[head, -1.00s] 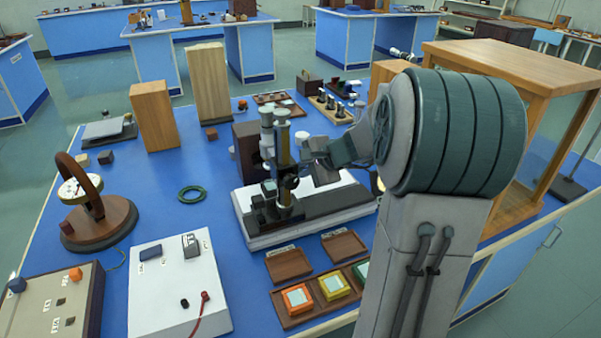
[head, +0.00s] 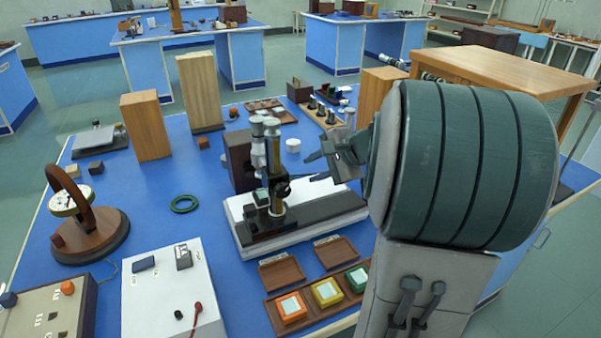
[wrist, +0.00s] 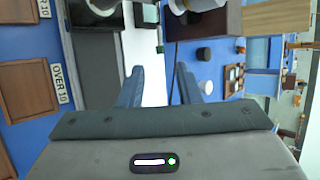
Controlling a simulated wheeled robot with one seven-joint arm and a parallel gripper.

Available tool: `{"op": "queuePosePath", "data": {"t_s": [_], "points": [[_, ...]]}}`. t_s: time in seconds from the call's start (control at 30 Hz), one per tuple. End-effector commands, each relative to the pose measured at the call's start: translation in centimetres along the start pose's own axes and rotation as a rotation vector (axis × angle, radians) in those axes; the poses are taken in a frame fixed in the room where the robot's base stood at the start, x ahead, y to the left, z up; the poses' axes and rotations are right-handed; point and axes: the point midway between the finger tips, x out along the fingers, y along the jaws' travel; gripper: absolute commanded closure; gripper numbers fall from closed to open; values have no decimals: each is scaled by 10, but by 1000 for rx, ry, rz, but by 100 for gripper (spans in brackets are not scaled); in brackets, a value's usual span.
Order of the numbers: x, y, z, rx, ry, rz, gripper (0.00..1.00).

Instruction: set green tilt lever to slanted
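I cannot pick out a green tilt lever in either view. A brass and black microscope-like instrument (head: 275,170) stands upright on a white and dark base (head: 245,243) in the middle of the bench. Its far parts also show at the top of the wrist view (wrist: 185,6). My gripper (head: 315,167) is just right of the instrument's column, apart from it. In the wrist view my gripper (wrist: 159,85) has its two fingers spread, with only bench and pale base seen between them. My arm hides the bench's right side.
A white switch box (head: 150,300), a beige control box (head: 30,305) and a tray of coloured blocks (head: 313,316) are in front. Wooden blocks (head: 146,125) stand behind. Blue bench is bare around the ring.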

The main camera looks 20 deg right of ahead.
Motion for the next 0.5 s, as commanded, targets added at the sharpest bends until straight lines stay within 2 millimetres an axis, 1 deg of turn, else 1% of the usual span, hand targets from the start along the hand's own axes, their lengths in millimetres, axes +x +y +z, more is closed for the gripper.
{"op": "queuePosePath", "data": {"t_s": [0.03, 0.1, 0.2, 0.33, 0.5], "points": [[-12, -2, 0, -1, 4, -3, 69], [-24, -1, 0, -2, 3, -2, 69], [-36, -1, -1, -1, 2, -2, 69], [-45, 0, 0, -1, 1, -1, 69], [-47, 0, 0, 0, 1, 0, 69]]}}
